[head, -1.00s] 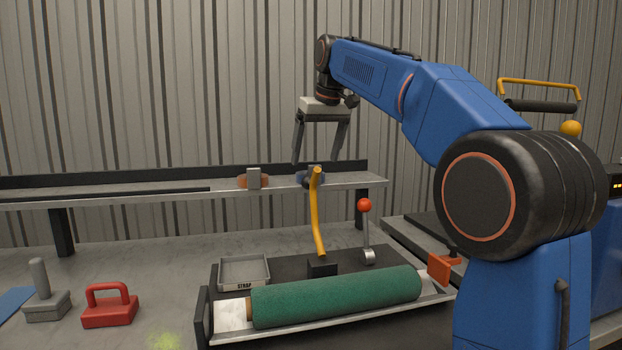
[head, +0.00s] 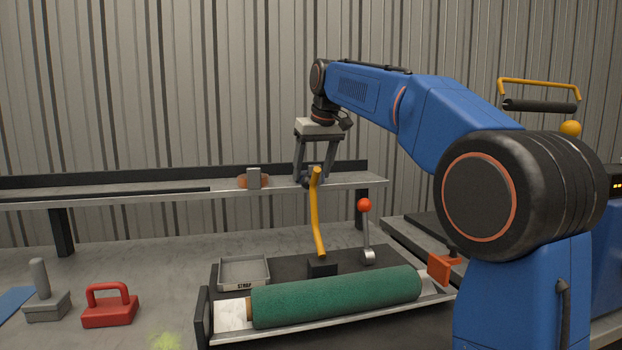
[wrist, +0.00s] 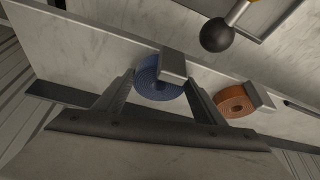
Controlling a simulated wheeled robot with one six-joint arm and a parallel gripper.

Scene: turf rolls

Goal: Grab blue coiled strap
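The blue coiled strap (wrist: 153,82) sits at the shelf, partly covered by a small grey bracket. In the head view it is mostly hidden behind my gripper and the yellow lever. My gripper (head: 314,181) is lowered at the shelf. In the wrist view its two fingers (wrist: 160,84) stand on either side of the strap. Both fingertips appear to meet the coil's edges, with no clear gap, so the gripper looks shut on it. The strap is still at its bracket.
An orange coil (wrist: 234,101) sits at another bracket on the shelf (head: 130,192). A yellow lever (head: 316,215) and a red-knobbed lever (head: 365,225) rise in front. Below are a tray labelled STRAP (head: 244,272) and a green turf roll (head: 338,297).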

